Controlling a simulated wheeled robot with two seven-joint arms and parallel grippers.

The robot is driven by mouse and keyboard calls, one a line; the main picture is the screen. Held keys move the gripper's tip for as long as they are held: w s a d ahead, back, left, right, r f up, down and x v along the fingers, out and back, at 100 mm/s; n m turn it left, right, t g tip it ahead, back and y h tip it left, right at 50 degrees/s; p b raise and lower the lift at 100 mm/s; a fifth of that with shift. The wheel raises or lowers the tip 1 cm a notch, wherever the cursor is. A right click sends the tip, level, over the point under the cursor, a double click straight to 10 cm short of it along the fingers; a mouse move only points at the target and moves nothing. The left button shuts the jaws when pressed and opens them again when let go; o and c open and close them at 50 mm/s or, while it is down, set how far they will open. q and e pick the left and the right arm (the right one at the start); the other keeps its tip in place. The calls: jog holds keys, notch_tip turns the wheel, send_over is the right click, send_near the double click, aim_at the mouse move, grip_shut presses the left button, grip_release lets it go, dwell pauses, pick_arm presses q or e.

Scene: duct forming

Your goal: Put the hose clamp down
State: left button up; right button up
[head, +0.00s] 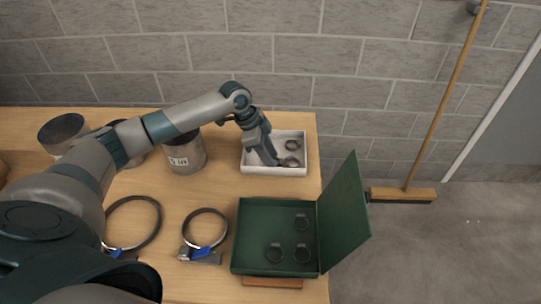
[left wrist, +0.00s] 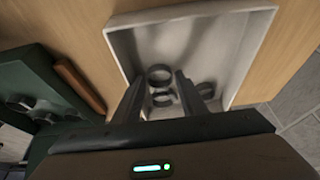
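My left gripper (head: 272,160) reaches down into the white tray (head: 303,170) at the back right of the table. In the left wrist view its two fingers (left wrist: 160,88) stand apart. Small dark hose clamps lie in the tray: one ring (left wrist: 160,75) shows just beyond the fingertips, another (left wrist: 163,99) shows between the fingers, and one (left wrist: 206,90) lies to the right of the right finger. Two clamps also show in the head view, a back one (head: 292,145) and a front one (head: 291,161). No clamp looks gripped. My right gripper is not in view.
Metal cans (head: 186,153) stand behind my arm. A broom (head: 403,195) leans at the wall.

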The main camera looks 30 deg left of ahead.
pick_arm(q)
jog(key=shift+r, duration=0.15)
jog(key=shift+s+a+r+b, duration=0.1)
jog(key=shift+a+r+b, duration=0.2)
jog(key=shift+r, duration=0.25)
jog(key=b+v, duration=0.3)
jog(key=v, duration=0.7)
jog(key=shift+r, duration=0.4)
jog(key=shift+f, duration=0.1)
